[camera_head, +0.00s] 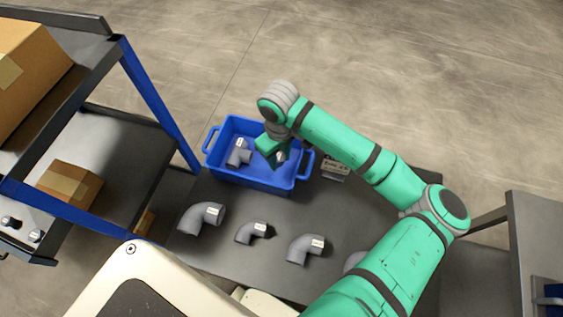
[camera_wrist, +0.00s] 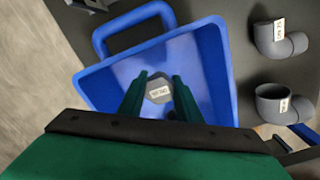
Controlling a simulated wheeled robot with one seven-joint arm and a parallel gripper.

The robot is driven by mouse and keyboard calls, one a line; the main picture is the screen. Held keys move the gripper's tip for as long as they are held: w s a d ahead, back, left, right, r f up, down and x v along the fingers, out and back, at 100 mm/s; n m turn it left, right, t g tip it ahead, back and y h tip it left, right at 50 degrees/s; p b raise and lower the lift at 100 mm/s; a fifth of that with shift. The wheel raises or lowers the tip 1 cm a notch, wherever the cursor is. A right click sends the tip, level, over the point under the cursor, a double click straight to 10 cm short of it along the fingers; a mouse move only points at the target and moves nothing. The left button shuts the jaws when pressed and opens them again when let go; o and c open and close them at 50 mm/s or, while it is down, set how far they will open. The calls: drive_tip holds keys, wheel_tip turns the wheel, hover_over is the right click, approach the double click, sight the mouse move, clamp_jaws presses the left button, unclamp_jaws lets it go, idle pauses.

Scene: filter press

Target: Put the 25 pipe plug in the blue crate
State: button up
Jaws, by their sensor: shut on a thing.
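The blue crate (camera_head: 252,181) stands at the back of the dark table, and its wall also shows in the wrist view (camera_wrist: 217,65). My gripper (camera_head: 279,159) is over the right part of the crate, pointing down. In the wrist view its two green fingers (camera_wrist: 158,92) are shut on a grey, many-sided pipe plug (camera_wrist: 158,88) with a white label. The label's print is too small to read surely. The plug is within the crate's outline. I cannot tell whether it touches the crate floor. A grey elbow fitting (camera_head: 239,152) lies in the crate's left part.
Several grey elbow fittings stand along the table front, among them a left one (camera_head: 203,217), a smaller one (camera_head: 252,232) and another (camera_head: 305,249). A small labelled block (camera_head: 335,168) is right of the crate. A blue-posted shelf (camera_head: 160,105) with cardboard boxes stands left.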

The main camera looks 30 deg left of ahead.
sight(282, 163)
drive_tip(key=shift+w+d+f, duration=0.2)
drive_tip(key=shift+w+f, duration=0.1)
drive_tip(key=shift+f, duration=1.6)
drive_tip(key=shift+f, duration=0.1)
drive_tip(key=o, duration=1)
drive_tip(key=shift+o, duration=0.2)
wheel_tip(282, 163, up, 12)
drive_tip(key=shift+r, duration=0.15)
